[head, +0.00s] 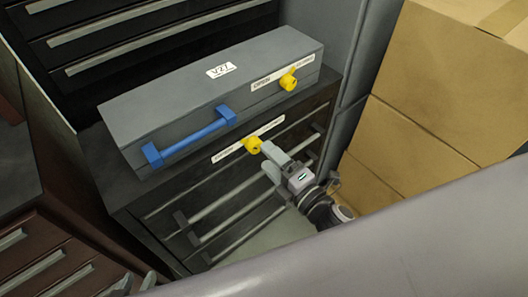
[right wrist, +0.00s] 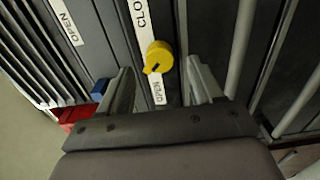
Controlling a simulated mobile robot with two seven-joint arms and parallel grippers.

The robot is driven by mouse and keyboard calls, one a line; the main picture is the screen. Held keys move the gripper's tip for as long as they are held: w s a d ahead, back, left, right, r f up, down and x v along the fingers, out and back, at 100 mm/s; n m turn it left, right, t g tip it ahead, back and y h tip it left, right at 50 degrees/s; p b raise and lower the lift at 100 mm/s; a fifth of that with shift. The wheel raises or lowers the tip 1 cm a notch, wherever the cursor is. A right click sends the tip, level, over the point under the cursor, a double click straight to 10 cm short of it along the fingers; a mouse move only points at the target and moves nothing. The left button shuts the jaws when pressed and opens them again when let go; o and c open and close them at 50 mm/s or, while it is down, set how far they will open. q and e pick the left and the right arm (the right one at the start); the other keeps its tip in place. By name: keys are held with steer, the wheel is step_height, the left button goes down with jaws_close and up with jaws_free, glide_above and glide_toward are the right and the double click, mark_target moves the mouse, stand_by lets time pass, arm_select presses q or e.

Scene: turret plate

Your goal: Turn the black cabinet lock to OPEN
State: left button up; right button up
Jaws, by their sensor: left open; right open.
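The black cabinet (head: 190,222) has a yellow lock knob (head: 252,144) on its front top edge, between two white labels. In the right wrist view the yellow knob (right wrist: 158,55) sits between a label starting "CLO" (right wrist: 140,15) and an "OPEN" label (right wrist: 158,92). A dark mark on the knob's rim faces the lower left, towards the OPEN side. My right gripper (head: 266,157) is open in front of the knob, its fingers either side of it in the wrist view; I cannot tell if they touch. My left gripper (head: 136,282) is open at the bottom edge, far from the lock.
A grey case (head: 150,110) with a blue handle (head: 190,138) and its own yellow knob (head: 288,82) lies on the cabinet. Cardboard boxes (head: 420,140) stand to the right. A dark red drawer cabinet (head: 50,245) is at the lower left.

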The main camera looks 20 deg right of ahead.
steer(key=v, duration=0.3)
steer(key=shift+s+d, duration=0.15)
steer(key=shift+s, duration=0.15)
arm_select(q)
steer(key=shift+d, duration=0.1)
step_height(320, 180, up, 6)
steer(key=p, duration=0.7)
steer(key=shift+s+a, duration=0.2)
steer(key=shift+a, duration=0.25)
arm_select(e)
steer(key=s+d+f+m+g+h, duration=0.2)
steer(key=s+m, duration=0.3)
steer(key=m, duration=0.5)
steer(key=s+d+f+m+g+h, duration=0.1)
steer(key=s+f+m+g+h, duration=0.1)
steer(key=m, duration=0.8)
steer(key=s+f+g, duration=0.1)
steer(key=s+g, duration=0.1)
steer(key=s, duration=0.1)
steer(key=shift+s+d+g, duration=0.3)
steer(key=shift+d, duration=0.1)
arm_select(q)
steer(key=shift+d+r, duration=0.1)
steer(key=shift+d, duration=0.05)
steer(key=shift+c, duration=0.3)
arm_select(e)
steer(key=shift+r, duration=0.1)
